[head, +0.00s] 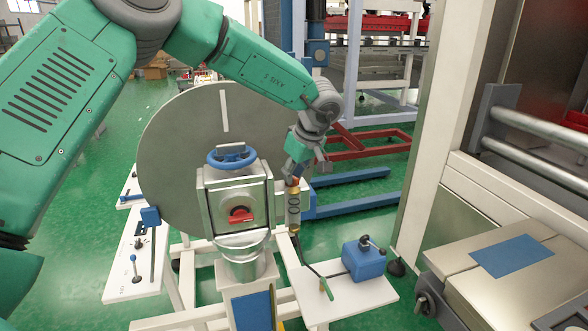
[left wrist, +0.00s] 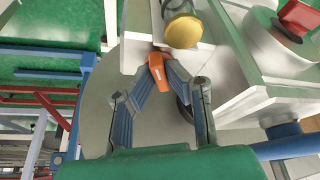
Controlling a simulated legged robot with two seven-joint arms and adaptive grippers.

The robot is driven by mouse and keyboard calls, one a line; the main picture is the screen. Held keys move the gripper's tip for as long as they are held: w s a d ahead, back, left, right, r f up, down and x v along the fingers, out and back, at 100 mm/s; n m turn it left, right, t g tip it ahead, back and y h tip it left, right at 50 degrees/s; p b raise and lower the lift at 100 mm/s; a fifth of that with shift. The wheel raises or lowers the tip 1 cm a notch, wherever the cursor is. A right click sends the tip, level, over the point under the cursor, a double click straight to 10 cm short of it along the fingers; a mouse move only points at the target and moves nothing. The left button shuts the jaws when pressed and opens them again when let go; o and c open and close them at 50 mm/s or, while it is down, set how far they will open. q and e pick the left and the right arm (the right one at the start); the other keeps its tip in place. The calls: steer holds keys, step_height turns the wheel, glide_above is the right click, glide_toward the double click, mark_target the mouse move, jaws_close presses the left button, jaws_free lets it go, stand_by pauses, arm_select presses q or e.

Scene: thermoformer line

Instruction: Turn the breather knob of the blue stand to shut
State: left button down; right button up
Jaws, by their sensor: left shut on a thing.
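My left gripper (head: 302,172) reaches down on the right of the metal valve body, above a small upright cylinder (head: 294,208) with brass-coloured parts. In the left wrist view the two fingers of the gripper (left wrist: 162,72) close around a small orange knob (left wrist: 156,68). The knob also shows as a small orange spot in the head view (head: 294,182), at the cylinder's top, partly hidden by the fingers. The stand (head: 250,271) carries the metal valve body, with a blue handwheel (head: 232,155) on top and a red handle (head: 240,215) in front. My right gripper is not in view.
A large grey disc (head: 173,140) stands behind the valve. A blue box (head: 363,262) with a dark knob sits on a white shelf (head: 345,299) at the right. A white shelf with small levers (head: 130,280) is at the left. A machine frame (head: 425,130) stands farther right.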

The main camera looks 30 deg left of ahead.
arm_select(q)
steer(key=n+g, duration=0.1)
steer(key=n, duration=0.3)
steer(key=n+g, duration=0.1)
steer(key=n, duration=0.1)
steer(key=shift+w+a+n+g, duration=0.15)
steer(key=shift+w+n+g, duration=0.15)
steer(key=n+g, duration=0.1)
steer(key=n, duration=0.2)
steer(key=n+g+h, duration=0.1)
steer(key=n, duration=0.2)
steer(key=shift+f, duration=0.1)
stand_by(0.3)
steer(key=c, duration=1.7)
jaws_free()
steer(key=shift+c, duration=0.2)
steer(key=shift+o, duration=0.7)
steer(key=shift+a, duration=0.15)
